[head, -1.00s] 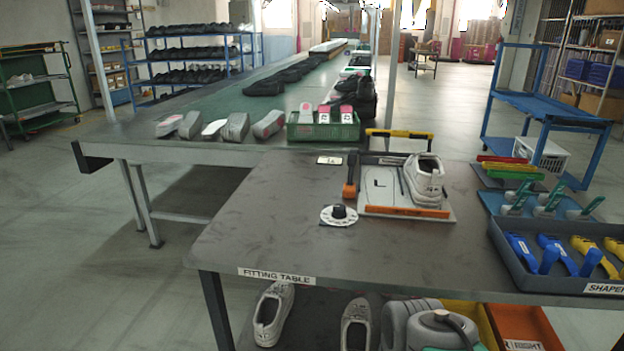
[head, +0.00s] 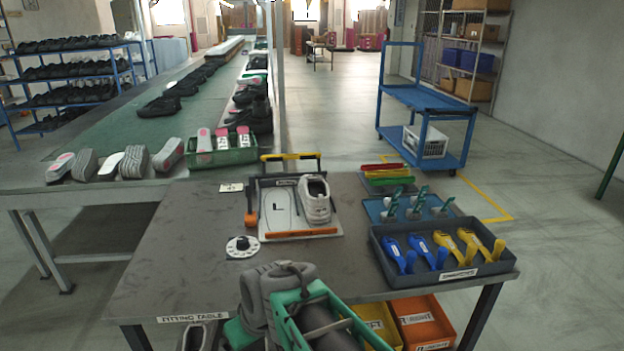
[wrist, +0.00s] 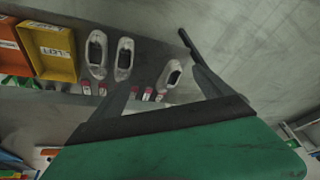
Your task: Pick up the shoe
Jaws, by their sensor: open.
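A white-grey shoe (head: 314,198) stands in the fitting frame (head: 268,227) on the fitting table (head: 185,240) in the head view. Another pale shoe (head: 195,336) shows partly below the table's front edge. In the wrist view, a pair of white shoes (wrist: 96,52) (wrist: 124,58) and a third shoe (wrist: 171,75) lie on a grey surface beyond my jaws. My gripper (wrist: 158,62) is open with nothing visible between its fingers, apart from the shoes. In the head view my green and grey arm is at the bottom centre, and its fingertips are hidden.
A yellow bin (wrist: 50,48) and an orange bin (wrist: 13,52) sit beside the shoes. A grey shaper tray (head: 445,272), a blue tray (head: 410,206) and a dial (head: 242,246) occupy the tabletop. Its left part is clear. A blue cart (head: 425,115) stands behind.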

